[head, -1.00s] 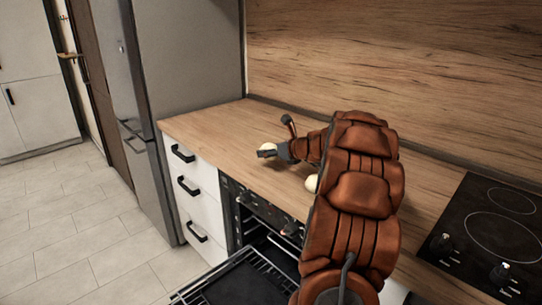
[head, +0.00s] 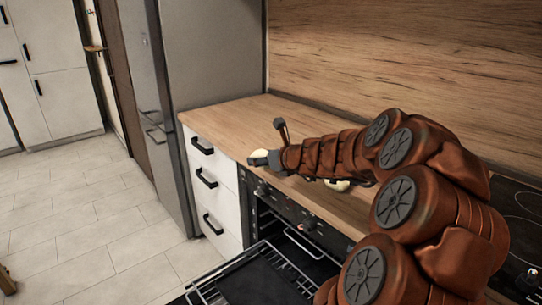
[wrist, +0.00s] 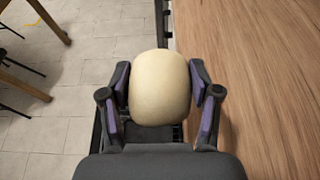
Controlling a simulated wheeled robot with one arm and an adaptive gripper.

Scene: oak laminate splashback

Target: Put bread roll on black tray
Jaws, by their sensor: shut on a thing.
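My gripper (wrist: 161,98) is shut on a pale, rounded bread roll (wrist: 160,85), which sits between its two fingers in the wrist view. In the head view my gripper (head: 262,161) is at the front edge of the counter, and only a little of the held roll (head: 259,154) shows. The black tray (head: 262,283) lies on a wire rack pulled out of the open oven, below and in front of the counter. My arm hides part of the oven. A second pale roll (head: 338,185) rests on the counter, partly hidden behind my arm.
The wooden counter (head: 225,118) is clear at its left end. White drawers (head: 212,190) with black handles stand left of the oven. A black hob (head: 520,225) is at the right. The tiled floor (head: 70,215) is open at the left.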

